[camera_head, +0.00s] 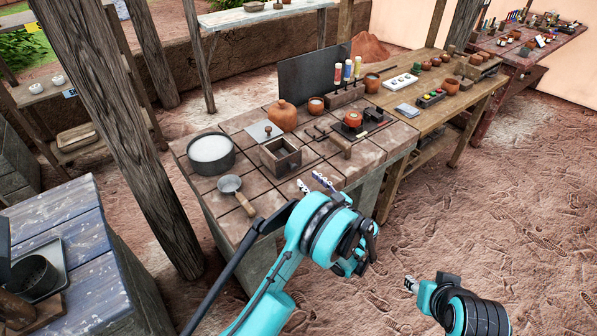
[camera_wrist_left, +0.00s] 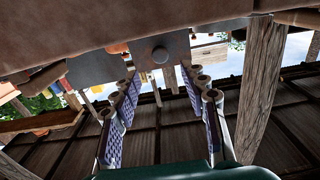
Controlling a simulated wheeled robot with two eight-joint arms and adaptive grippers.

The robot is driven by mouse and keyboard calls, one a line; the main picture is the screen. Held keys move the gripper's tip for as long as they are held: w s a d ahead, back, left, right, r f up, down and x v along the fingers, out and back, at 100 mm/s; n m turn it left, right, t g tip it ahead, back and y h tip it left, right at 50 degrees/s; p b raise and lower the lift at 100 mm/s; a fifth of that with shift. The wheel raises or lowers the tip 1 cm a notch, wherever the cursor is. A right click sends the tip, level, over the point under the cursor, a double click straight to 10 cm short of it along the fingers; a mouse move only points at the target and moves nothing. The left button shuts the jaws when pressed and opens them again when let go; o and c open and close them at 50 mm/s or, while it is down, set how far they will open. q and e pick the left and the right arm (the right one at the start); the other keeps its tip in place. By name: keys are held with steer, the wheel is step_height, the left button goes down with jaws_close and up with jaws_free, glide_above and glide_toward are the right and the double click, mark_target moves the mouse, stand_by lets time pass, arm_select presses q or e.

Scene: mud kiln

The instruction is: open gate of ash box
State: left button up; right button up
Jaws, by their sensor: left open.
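The likely ash box (camera_head: 289,164) is a small open-topped wooden box with a dark inside, on the tiled worktop (camera_head: 213,191). A flat grey plate (camera_head: 257,132) with a dark knob lies just behind it. My left gripper (camera_head: 312,182) is open and empty, in front of the box and apart from it, low over the worktop's near edge. In the left wrist view my left gripper (camera_wrist_left: 165,88) has its patterned fingers spread. A grey panel with a round knob (camera_wrist_left: 160,54) shows beyond and between them; I cannot tell if it is the gate. My right gripper (camera_head: 410,285) hangs over the ground, partly hidden.
A wooden post (camera_head: 118,120) rises at left. The right-hand ground is clear.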

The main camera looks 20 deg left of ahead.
mark_target(295, 168)
arm_select(q)
steer(key=b+x, duration=0.1)
steer(key=x, duration=0.4)
steer(key=shift+w+a+f+b, duration=0.15)
steer(key=shift+a+b, duration=0.1)
steer(key=shift+b, duration=0.05)
steer(key=shift+w+a, duration=0.4)
steer(key=shift+a, duration=0.1)
jaws_close()
